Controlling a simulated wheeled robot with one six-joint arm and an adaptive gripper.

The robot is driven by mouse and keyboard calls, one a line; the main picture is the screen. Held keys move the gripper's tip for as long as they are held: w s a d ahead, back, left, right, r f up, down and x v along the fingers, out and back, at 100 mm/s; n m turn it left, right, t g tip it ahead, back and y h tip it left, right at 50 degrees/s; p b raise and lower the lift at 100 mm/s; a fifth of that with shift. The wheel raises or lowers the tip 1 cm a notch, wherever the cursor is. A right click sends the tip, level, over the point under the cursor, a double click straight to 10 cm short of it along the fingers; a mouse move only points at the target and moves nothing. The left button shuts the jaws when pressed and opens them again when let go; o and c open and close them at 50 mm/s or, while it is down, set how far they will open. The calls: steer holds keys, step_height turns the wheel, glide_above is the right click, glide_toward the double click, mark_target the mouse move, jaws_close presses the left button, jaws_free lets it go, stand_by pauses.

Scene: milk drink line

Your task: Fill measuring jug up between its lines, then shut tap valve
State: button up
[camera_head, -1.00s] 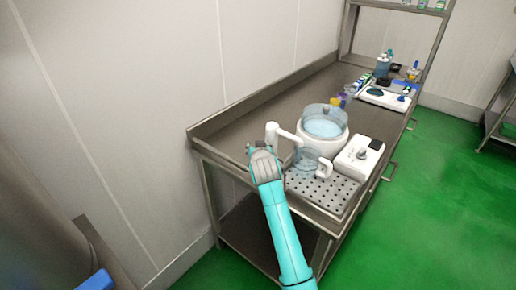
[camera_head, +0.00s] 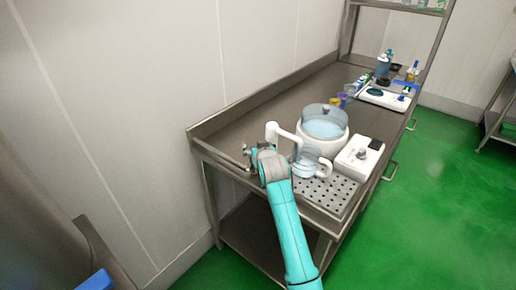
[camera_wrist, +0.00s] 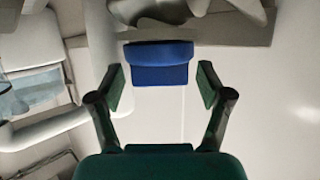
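The clear measuring jug (camera_head: 307,164) stands upright on the perforated drip tray (camera_head: 331,198), its handle to the right. Pale blue liquid seems to be in it, but its lines and exact level are too small to read. A white tap pipe (camera_head: 284,134) stands behind my arm, beside the round white tank (camera_head: 322,138). In the wrist view, a blue block (camera_wrist: 158,63), apparently the tap's handle, sits between the fingertips of my gripper (camera_wrist: 161,84). The fingers are apart, with small gaps beside the block.
A white box with a knob (camera_head: 360,157) stands right of the jug. Small bottles and a white tray (camera_head: 385,97) are at the bench's far end. The wall is close behind the bench (camera_head: 250,118).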

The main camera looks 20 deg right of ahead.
steer(key=v, duration=1.2)
steer(key=shift+f, duration=0.1)
steer(key=s+f, duration=0.9)
steer(key=s, duration=0.4)
steer(key=s+f, duration=1)
steer(key=s, duration=0.3)
steer(key=s+r, duration=0.3)
steer(key=s, duration=1.2)
steer(key=s+r+t+y, duration=0.1)
steer(key=s+r, duration=0.3)
steer(key=s, duration=1.1)
steer(key=shift+d+r+n, duration=0.2)
steer(key=shift+n, duration=0.2)
steer(key=shift+s, duration=0.1)
stand_by(0.6)
